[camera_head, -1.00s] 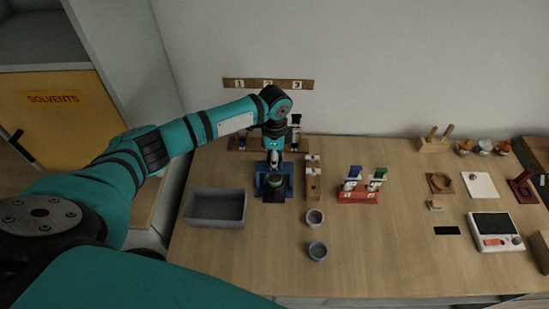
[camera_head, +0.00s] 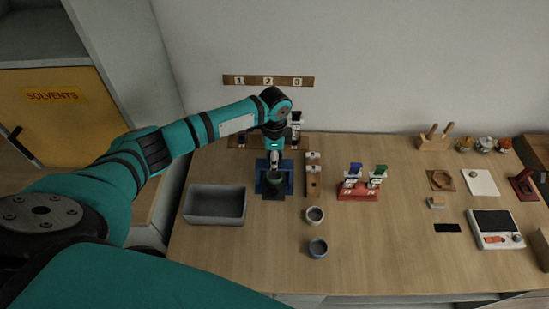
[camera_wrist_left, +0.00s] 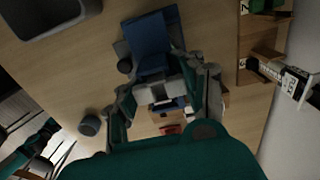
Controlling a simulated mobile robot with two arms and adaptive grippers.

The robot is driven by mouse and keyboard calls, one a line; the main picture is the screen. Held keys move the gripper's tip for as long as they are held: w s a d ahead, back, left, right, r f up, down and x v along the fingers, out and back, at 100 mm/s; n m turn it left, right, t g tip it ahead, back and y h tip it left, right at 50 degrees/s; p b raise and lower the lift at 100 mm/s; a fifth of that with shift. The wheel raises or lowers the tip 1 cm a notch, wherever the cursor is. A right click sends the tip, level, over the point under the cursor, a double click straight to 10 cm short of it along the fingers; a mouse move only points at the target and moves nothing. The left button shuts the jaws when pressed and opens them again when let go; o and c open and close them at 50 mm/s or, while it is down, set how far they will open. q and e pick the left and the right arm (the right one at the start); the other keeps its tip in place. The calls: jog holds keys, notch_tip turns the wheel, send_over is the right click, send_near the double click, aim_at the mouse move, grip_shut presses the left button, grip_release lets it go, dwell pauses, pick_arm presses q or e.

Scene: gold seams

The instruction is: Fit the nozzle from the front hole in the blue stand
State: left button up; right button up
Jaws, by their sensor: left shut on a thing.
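A blue body also shows in the left wrist view (camera_wrist_left: 148,40), just beyond my fingers. My left gripper (camera_head: 274,160) is above the back of the blue stand, pointing down. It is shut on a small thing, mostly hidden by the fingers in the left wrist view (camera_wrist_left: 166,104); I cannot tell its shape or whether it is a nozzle. The front hole is not discernible. My right gripper is out of view.
A grey bin (camera_head: 215,218) stands left of the blue stand. A wooden block (camera_head: 313,185) with small light pieces and a red rack (camera_head: 358,192) stand to the right. Two small cups (camera_head: 315,215) (camera_head: 318,249) are in front. A wooden rack with a cartridge (camera_wrist_left: 285,80) is behind.

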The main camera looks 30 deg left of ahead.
pick_arm(q)
jog(key=shift+f, duration=0.1)
jog(key=o, duration=1)
jog(key=shift+r+p, duration=2.55)
jog(key=shift+p, duration=0.15)
notch_tip(320, 180, up, 12)
jog(key=shift+w, duration=0.1)
jog(key=shift+f, duration=0.1)
